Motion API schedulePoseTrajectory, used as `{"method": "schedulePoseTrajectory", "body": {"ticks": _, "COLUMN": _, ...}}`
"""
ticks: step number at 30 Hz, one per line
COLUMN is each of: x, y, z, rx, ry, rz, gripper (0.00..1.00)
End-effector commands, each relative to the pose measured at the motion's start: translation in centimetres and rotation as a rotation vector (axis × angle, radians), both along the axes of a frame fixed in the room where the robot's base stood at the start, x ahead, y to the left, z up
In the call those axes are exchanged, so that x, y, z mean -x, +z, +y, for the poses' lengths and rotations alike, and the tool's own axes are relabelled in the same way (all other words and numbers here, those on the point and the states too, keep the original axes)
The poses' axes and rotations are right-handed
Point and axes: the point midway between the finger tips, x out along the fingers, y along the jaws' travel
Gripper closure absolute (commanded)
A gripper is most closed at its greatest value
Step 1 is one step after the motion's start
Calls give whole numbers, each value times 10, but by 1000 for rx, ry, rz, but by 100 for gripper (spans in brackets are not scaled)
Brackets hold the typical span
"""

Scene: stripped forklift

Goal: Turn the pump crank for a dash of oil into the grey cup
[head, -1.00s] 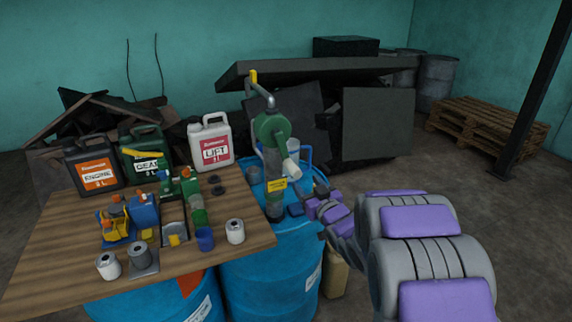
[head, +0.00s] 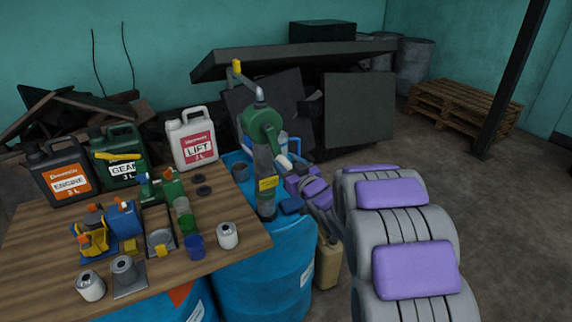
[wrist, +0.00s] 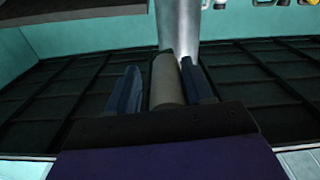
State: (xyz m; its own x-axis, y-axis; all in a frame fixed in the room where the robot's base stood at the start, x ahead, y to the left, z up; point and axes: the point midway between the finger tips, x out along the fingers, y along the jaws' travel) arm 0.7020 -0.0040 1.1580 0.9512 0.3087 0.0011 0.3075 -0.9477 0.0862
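The pump on the blue drum has a green body (head: 261,124), a grey pipe with a yellow tip (head: 237,68), and a yellow label on its column. A pale crank handle (head: 284,161) is on its right side. My gripper (wrist: 163,85) is around the pale handle (wrist: 167,80) in the wrist view. A gap shows between the handle and the left finger; the right finger is close against it. In the head view the fingers are hard to make out.
The wooden table (head: 45,235) carries an orange-labelled engine jug (head: 66,172), a green gear jug (head: 118,155), a white lift jug (head: 192,138), a blue cup (head: 194,246) and several cans. Dark panels (head: 358,110) stand behind the pump.

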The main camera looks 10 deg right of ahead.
Motion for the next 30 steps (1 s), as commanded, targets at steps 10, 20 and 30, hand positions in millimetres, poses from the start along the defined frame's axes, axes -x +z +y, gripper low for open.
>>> {"method": "schedulePoseTrajectory", "body": {"ticks": 10, "x": 0, "y": 0, "z": 2, "rx": 2, "ry": 2, "rz": 0, "gripper": 83}}
{"method": "schedulePoseTrajectory", "body": {"ticks": 20, "x": 0, "y": 0, "z": 2, "rx": 2, "ry": 2, "rz": -1, "gripper": 100}}
{"method": "schedulePoseTrajectory", "body": {"ticks": 30, "x": -2, "y": 3, "z": -2, "rx": -56, "ry": 0, "rz": 20, "gripper": 100}}
